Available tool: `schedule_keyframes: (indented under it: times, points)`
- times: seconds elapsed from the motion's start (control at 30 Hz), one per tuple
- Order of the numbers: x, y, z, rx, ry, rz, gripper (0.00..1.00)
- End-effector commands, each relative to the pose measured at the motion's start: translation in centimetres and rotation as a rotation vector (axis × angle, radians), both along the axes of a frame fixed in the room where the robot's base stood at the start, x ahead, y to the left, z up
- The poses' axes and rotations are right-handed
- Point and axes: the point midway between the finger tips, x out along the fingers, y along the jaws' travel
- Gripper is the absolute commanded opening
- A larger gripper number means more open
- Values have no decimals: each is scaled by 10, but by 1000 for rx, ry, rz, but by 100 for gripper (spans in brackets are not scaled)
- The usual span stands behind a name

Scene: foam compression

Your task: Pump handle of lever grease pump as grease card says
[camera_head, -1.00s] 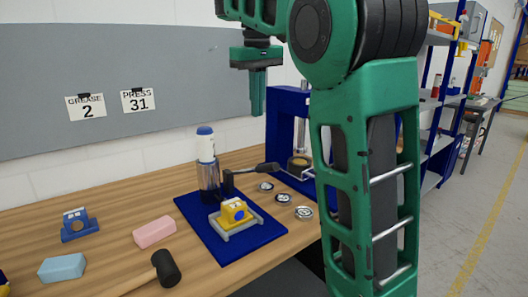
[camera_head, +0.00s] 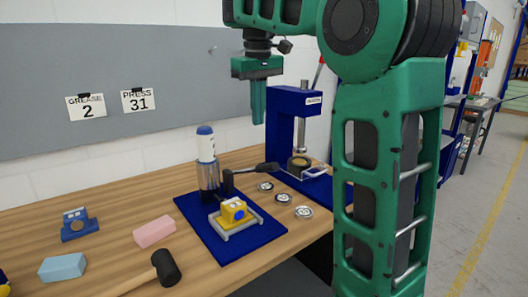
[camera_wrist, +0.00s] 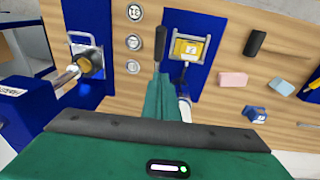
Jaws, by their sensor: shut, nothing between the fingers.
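The lever grease pump (camera_head: 208,168) stands on a blue base plate (camera_head: 258,242), with a clear barrel and a white and blue top. Its black handle (camera_head: 256,168) sticks out to the right, roughly level. In the wrist view the handle (camera_wrist: 160,45) lies just beyond the fingertips. A yellow block (camera_head: 233,211) sits in a grey cradle in front of the pump. The grease card (camera_head: 87,106) on the grey board reads GREASE 2. My gripper (camera_head: 258,120) is shut and empty, pointing down above the handle, apart from it; it also shows in the wrist view (camera_wrist: 160,80).
A blue press (camera_head: 285,130) stands right of the pump. Several round discs (camera_head: 283,199) lie between them. A mallet (camera_head: 165,267), pink block (camera_head: 154,232), light blue block (camera_head: 62,267) and blue bearing block (camera_head: 79,225) lie at left. A card reads PRESS 31 (camera_head: 138,101).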

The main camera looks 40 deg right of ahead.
Motion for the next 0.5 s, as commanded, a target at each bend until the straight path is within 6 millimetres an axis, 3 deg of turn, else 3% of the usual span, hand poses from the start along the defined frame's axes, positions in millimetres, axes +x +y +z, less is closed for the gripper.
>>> schedule_keyframes:
  times: [0.5]
  points:
    - [0,-3,-14,-5,3,-4,0]
